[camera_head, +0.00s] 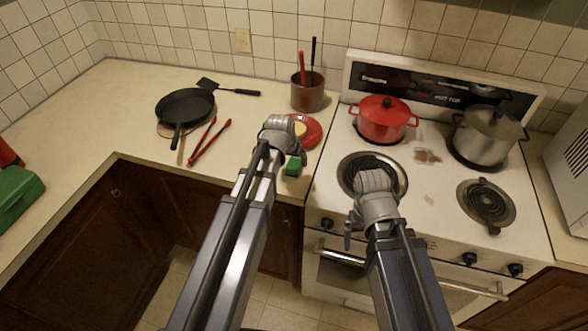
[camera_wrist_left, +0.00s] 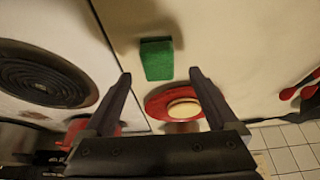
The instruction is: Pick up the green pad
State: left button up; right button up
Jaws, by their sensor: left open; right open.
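The green pad (camera_head: 293,166) lies on the counter near its front edge, just left of the stove. It is partly hidden by my left gripper (camera_head: 284,134) in the head view. In the left wrist view the green pad (camera_wrist_left: 157,60) lies flat on the counter, beyond and between my left fingertips (camera_wrist_left: 161,80). My left gripper is open and empty, above the counter and apart from the pad. My right gripper (camera_head: 372,186) is open and empty over the stove's front left burner.
A red plate (camera_head: 312,131) with a round tan item (camera_wrist_left: 184,108) is beside the pad. A dark pan (camera_head: 186,103), red tongs (camera_head: 208,142) and a utensil pot (camera_head: 307,96) are on the counter. The stove holds a red pot (camera_head: 383,120) and a steel pot (camera_head: 487,138).

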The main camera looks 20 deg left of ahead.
aim_at(294, 163)
pick_arm(q)
jog(key=b+x, duration=0.4)
jog(key=x, duration=0.1)
jog(key=shift+d, duration=0.1)
jog(key=shift+r, duration=0.15)
jog(key=shift+c, duration=0.2)
grip_shut()
dwell(0.3)
jog(key=shift+r, duration=0.15)
notch_tip(294, 163, up, 10)
jog(key=p, duration=1)
